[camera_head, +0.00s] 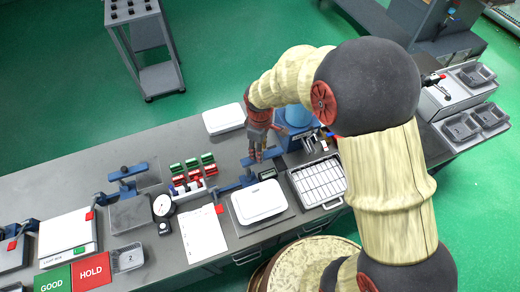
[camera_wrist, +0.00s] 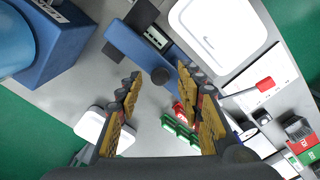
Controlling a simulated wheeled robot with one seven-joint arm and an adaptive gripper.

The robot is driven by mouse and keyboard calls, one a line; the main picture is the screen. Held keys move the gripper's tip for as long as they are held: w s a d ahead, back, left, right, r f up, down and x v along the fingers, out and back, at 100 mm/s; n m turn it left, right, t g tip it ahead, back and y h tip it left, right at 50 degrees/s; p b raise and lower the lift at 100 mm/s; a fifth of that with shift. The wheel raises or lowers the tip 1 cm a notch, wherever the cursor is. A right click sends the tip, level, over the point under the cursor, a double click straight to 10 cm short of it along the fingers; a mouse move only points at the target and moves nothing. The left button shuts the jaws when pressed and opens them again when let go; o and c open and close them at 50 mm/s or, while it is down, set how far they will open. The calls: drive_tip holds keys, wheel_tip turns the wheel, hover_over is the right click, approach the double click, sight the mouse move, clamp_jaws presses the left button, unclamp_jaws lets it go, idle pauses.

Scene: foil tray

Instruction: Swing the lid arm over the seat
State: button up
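My gripper (camera_head: 258,152) is above the blue bar of a fixture, near the table's back edge. In the wrist view my gripper (camera_wrist: 158,76) has its fingers wide apart, with nothing between the tips; a black knob on the blue bar (camera_wrist: 185,60) lies below them. A thin grey arm with a red grip (camera_wrist: 264,85) reaches out beside the bar; its red end also shows in the head view (camera_head: 219,209). A white tray-like plate (camera_head: 258,203) sits in front of the bar. I cannot tell for certain which part is the lid arm or the seat.
A partitioned tray (camera_head: 318,182) stands right of the fixture, with a blue cylinder (camera_head: 297,115) behind. Red and green blocks (camera_head: 193,172), a dial (camera_head: 162,206) and a paper sheet (camera_head: 203,235) lie left. Another blue fixture (camera_head: 128,172) stands farther left.

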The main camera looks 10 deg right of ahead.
drive_tip(key=shift+f, duration=0.2)
drive_tip(key=shift+c, duration=0.8)
drive_tip(key=c, duration=0.8)
clamp_jaws()
